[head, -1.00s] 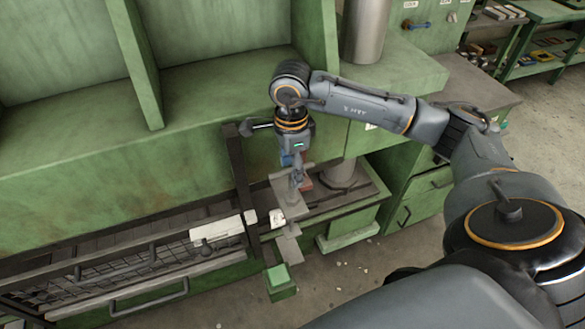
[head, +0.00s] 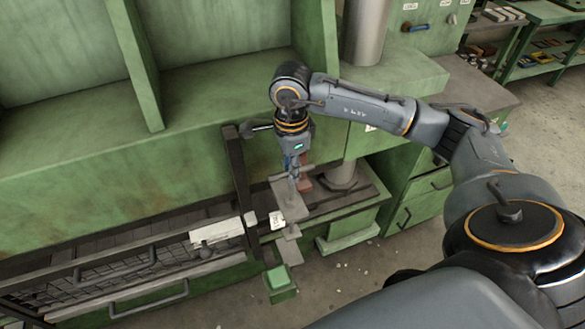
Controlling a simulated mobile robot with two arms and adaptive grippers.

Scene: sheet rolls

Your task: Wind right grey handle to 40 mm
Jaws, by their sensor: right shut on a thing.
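My right gripper (head: 295,172) points down at the machine's right end and is shut on the right grey handle. A slim grey bar, seemingly part of this handle (head: 306,169), shows beside the fingers; the gripper hides most of the grip. Below is a flat grey plate (head: 290,204) with a smaller grey plate (head: 288,250) under it. A small white label (head: 277,220) sits to the left of the grey plate; its reading is too small to make out. My left gripper is not in view.
A dark upright post (head: 239,190) and a mesh guard (head: 110,268) stand left of the gripper. A small ball knob (head: 205,245) is on the guard. A green block (head: 279,280) is below; open floor (head: 400,280) lies at right.

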